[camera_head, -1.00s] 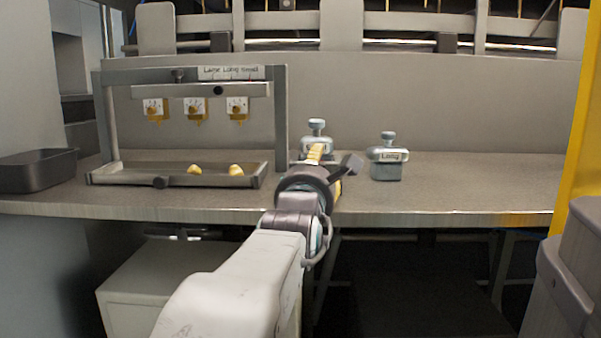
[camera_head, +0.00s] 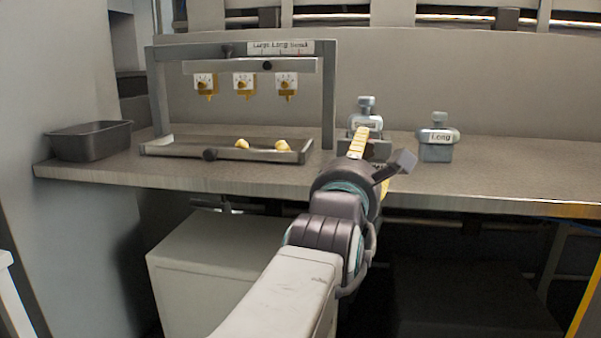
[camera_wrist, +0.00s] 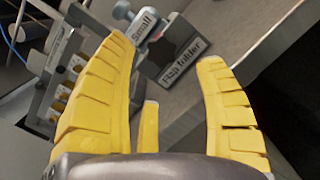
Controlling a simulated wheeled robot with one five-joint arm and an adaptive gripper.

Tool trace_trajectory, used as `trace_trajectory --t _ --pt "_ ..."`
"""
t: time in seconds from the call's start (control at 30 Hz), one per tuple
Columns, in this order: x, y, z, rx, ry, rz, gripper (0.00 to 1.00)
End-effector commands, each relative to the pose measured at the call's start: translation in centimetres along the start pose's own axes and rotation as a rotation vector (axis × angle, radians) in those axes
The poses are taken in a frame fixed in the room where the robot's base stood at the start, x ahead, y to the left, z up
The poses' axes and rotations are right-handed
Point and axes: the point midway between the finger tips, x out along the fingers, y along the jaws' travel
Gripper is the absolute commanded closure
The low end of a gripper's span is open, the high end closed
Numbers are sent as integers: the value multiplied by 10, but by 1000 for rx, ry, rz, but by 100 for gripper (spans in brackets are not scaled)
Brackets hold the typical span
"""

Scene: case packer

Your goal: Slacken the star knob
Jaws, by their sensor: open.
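I cannot tell which is the star knob. Three yellow pointers with white dials (camera_head: 243,84) hang from the crossbar. My gripper (camera_head: 361,136) is open and empty, with yellow fingers, right of the frame at the bench edge. In the wrist view, a block labelled "Small" (camera_wrist: 143,26) on a dark "Flap folder" stand (camera_wrist: 180,58) lies beyond the open fingers (camera_wrist: 164,51).
The tray (camera_head: 180,151) under the frame holds two yellow pieces (camera_head: 262,146). A dark bin (camera_head: 90,142) stands at the bench's left end. A metal block labelled "Long" (camera_head: 437,138) stands right of my gripper. Bare bench (camera_head: 520,165) lies farther right.

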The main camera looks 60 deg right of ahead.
Motion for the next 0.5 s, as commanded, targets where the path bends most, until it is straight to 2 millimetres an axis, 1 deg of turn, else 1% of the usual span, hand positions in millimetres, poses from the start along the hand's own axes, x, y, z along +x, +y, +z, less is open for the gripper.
trace_trajectory --t 0.03,0.2,0.33,0.5 --pt "-9 1 1 0 -3 2 36" --pt "-30 1 1 0 -3 2 36" --pt "-42 0 1 0 -2 1 36" --pt "-50 0 0 0 -2 1 36"
